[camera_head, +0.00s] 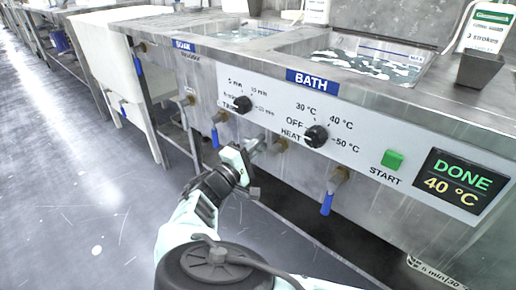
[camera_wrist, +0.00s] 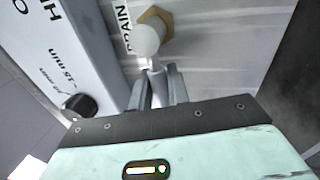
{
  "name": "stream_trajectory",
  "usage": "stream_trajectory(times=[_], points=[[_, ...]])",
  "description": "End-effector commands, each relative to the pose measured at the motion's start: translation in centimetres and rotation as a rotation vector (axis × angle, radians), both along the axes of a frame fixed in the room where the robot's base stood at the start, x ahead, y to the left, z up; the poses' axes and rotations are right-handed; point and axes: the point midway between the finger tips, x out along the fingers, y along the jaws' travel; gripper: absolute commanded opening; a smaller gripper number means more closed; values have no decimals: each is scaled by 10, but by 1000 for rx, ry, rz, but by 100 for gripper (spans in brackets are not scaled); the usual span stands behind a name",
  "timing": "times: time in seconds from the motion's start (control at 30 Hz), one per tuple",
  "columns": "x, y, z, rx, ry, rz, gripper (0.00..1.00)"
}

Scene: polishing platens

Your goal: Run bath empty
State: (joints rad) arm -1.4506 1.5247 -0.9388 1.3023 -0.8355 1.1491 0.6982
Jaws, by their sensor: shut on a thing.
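In the wrist view the valve (camera_wrist: 148,40) has a pale rounded body in front of a brass nut, beside a DRAIN label (camera_wrist: 125,28). My gripper (camera_head: 256,147) is at this valve, its fingers closed on the valve's handle (camera_wrist: 156,66), mostly hidden between them. The display (camera_head: 455,183) reads DONE, 40 °C.
A second valve with a hanging blue lever (camera_head: 327,202) is to the right, another (camera_head: 215,134) to the left. A heat dial (camera_head: 316,136), a timer dial (camera_head: 242,104) and a green START button (camera_head: 392,159) are on the panel. The floor at left is clear.

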Motion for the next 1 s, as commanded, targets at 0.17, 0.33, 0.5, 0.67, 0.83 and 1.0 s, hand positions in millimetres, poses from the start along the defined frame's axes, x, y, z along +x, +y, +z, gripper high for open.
stream_trajectory(times=[0.17, 0.33, 0.5, 0.67, 0.83, 1.0], points=[[-1, 1, 0, 12, -7, 2, 0], [-1, 1, 0, 12, -7, 1, 0], [-1, 1, 0, 12, -6, 1, 23], [-1, 1, 0, 11, -7, 0, 37], [-1, 1, 0, 11, -7, 0, 37], [-10, 9, -1, 10, -7, 4, 37]])
